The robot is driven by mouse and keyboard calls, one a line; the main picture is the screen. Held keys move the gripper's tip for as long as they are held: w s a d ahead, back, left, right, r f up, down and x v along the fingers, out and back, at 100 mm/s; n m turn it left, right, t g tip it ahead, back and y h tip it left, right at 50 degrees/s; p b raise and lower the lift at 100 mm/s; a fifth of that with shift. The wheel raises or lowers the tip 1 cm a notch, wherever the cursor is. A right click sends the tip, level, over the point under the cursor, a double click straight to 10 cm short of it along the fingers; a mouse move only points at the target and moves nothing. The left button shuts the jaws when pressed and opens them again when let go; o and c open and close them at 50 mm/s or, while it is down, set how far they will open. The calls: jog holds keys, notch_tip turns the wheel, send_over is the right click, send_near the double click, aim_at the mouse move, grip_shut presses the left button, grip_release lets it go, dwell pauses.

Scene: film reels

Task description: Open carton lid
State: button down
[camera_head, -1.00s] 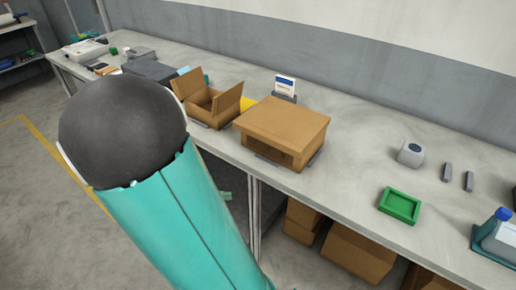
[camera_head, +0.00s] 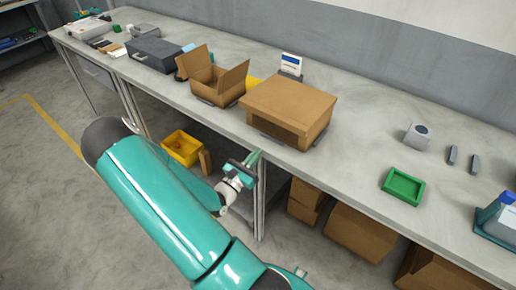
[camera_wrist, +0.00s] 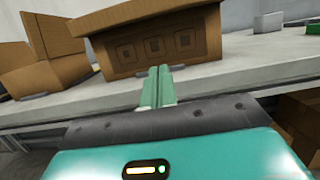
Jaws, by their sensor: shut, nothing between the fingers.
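A closed brown cardboard carton (camera_head: 290,106) sits near the front edge of the bench, its lid down. It has a dark recess in its front face. In the wrist view the carton (camera_wrist: 155,45) fills the top middle, with three square marks on its front. To its left stands a second brown carton (camera_head: 218,86) with its flaps up and open; it also shows in the wrist view (camera_wrist: 40,65). My gripper (camera_wrist: 157,75) is shut and empty, its green fingers together, pointing at the lower front of the closed carton. In the head view my gripper (camera_head: 254,158) is just below the bench edge.
The grey bench (camera_head: 350,150) runs along the wall. A green tray (camera_head: 402,187), a grey device (camera_head: 417,136) and a small sign (camera_head: 291,65) stand on it. Under it are a yellow bin (camera_head: 182,148) and brown boxes (camera_head: 358,231).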

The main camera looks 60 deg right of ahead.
jog(key=x, duration=0.8)
jog(key=shift+s+d, duration=0.15)
jog(key=shift+d, duration=0.05)
notch_tip(320, 180, up, 3)
jog(key=shift+a+f, duration=0.2)
jog(key=shift+r, duration=0.7)
jog(key=shift+r, duration=0.2)
